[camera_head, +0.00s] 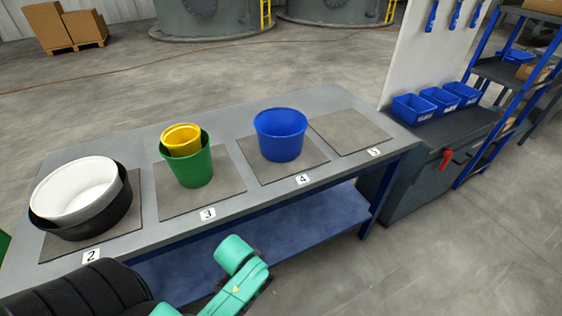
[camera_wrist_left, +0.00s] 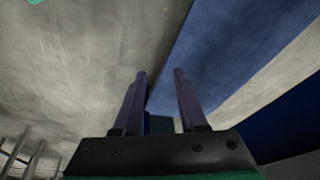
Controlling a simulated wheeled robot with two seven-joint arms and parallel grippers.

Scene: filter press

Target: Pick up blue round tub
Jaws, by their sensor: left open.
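The blue round tub (camera_head: 281,138) stands upright on the grey mat (camera_head: 310,163) labelled 4, on the workbench. It looks empty and nothing touches it. My left gripper (camera_wrist_left: 159,74) shows in the left wrist view, with its two fingers apart and nothing between them. Concrete floor and a blue surface lie beyond the fingers; the tub is not recognisable in that view. Neither gripper's fingers show in the head view, where only a teal and black arm part of mine appears at the bottom.
On the bench (camera_head: 228,130), a yellow tub (camera_head: 181,136) sits inside a green tub (camera_head: 188,170) left of the blue one. A white basin (camera_head: 78,188) sits in a black basin (camera_head: 112,212) farther left. The mat (camera_head: 350,130) near label 5 is bare. Blue bins (camera_head: 412,108) stand at right.

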